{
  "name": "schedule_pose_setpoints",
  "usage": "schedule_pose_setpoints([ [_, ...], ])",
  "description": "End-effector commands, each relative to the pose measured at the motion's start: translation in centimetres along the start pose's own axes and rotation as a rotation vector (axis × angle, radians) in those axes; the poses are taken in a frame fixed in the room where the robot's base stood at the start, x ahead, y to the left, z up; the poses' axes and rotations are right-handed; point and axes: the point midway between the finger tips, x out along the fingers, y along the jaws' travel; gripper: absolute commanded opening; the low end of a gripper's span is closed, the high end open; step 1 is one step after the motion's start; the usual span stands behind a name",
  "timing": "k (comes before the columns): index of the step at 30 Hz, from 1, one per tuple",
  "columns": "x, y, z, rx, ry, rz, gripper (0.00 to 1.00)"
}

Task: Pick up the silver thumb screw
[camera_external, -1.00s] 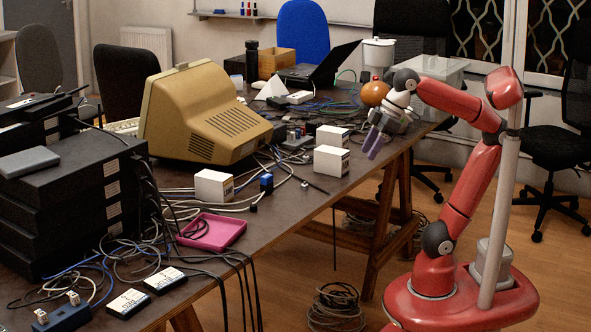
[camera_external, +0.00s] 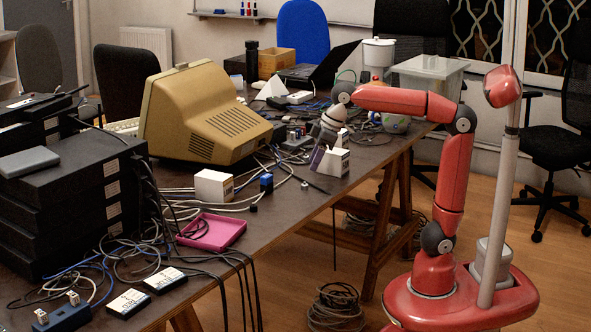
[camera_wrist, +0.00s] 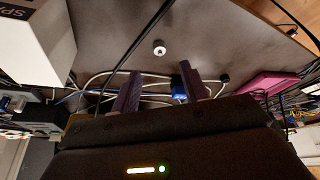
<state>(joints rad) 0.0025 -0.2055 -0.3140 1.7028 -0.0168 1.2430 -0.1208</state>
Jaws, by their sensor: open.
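The silver thumb screw (camera_wrist: 159,48) shows in the wrist view as a small round bright piece with a dark centre, lying on the dark table top.
A thin black rod (camera_wrist: 139,46) lies left of the screw in the wrist view. Cables, a blue connector (camera_wrist: 179,92), a black knob (camera_wrist: 223,78) and a pink tray (camera_wrist: 270,83) are nearby. Another white box (camera_external: 213,186) and a beige monitor (camera_external: 200,112) stand on the table.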

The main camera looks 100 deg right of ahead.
Motion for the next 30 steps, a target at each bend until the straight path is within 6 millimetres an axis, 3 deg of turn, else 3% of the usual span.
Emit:
schedule_pose_setpoints([
  [13, 6.1, 0.0, 0.1, -0.002, -0.004, 0.000, 0.45],
  [23, 6.9, 0.0, 0.0, -0.001, -0.001, 0.000, 0.45],
  [30, 6.9, 0.0, 0.0, -0.001, -0.001, 0.000, 0.14],
])
